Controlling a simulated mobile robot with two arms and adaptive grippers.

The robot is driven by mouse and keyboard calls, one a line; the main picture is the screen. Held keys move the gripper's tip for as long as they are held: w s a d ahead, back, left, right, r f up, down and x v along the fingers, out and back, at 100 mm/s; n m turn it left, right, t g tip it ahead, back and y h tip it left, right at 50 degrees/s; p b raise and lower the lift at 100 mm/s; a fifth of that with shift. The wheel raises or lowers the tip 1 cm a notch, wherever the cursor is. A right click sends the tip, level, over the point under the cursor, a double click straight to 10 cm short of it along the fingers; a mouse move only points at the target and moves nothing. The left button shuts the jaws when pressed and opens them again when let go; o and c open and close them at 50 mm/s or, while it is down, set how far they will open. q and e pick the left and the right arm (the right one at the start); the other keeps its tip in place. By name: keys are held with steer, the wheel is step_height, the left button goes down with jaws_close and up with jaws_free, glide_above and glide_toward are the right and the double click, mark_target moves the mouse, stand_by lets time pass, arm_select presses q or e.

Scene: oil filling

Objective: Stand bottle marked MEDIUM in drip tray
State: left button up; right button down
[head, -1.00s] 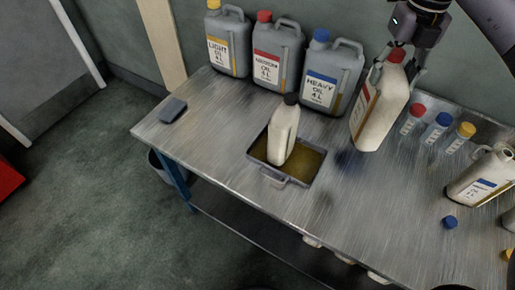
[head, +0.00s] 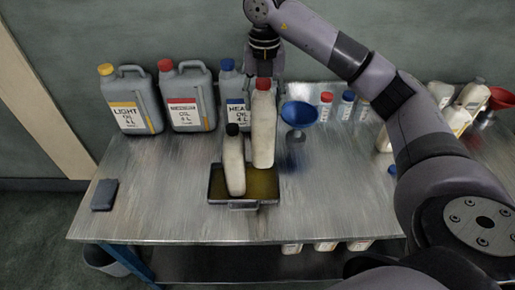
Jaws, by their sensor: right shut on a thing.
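A white bottle with a red cap (head: 263,130) hangs upright in my right gripper (head: 263,80), which is shut on its top. Its label is turned out of view. Its base is over the back right part of the drip tray (head: 218,196); I cannot tell whether it touches the tray. A second white bottle with a black cap (head: 233,163) stands in the tray's left part, leaning slightly, close beside the held bottle. Dark yellow oil shows in the tray. My left gripper is not in view.
Grey canisters marked LIGHT (head: 134,100), one with a red label (head: 187,97) and a partly hidden blue one (head: 230,100) stand along the wall. A blue funnel (head: 299,114) is right of the held bottle. A dark block (head: 104,195) lies front left.

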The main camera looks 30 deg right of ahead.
mark_target(262, 142)
step_height(262, 142, down, 14)
steer(key=p, duration=0.4)
steer(key=shift+a+r, duration=0.15)
steer(key=shift+w+f, duration=0.1)
steer(key=shift+f, duration=0.3)
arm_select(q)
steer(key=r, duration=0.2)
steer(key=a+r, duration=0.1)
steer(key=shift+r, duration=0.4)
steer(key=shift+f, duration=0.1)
arm_select(e)
steer(key=c, duration=1)
jaws_free()
steer(key=shift+f, duration=0.15)
steer(key=shift+o, duration=0.2)
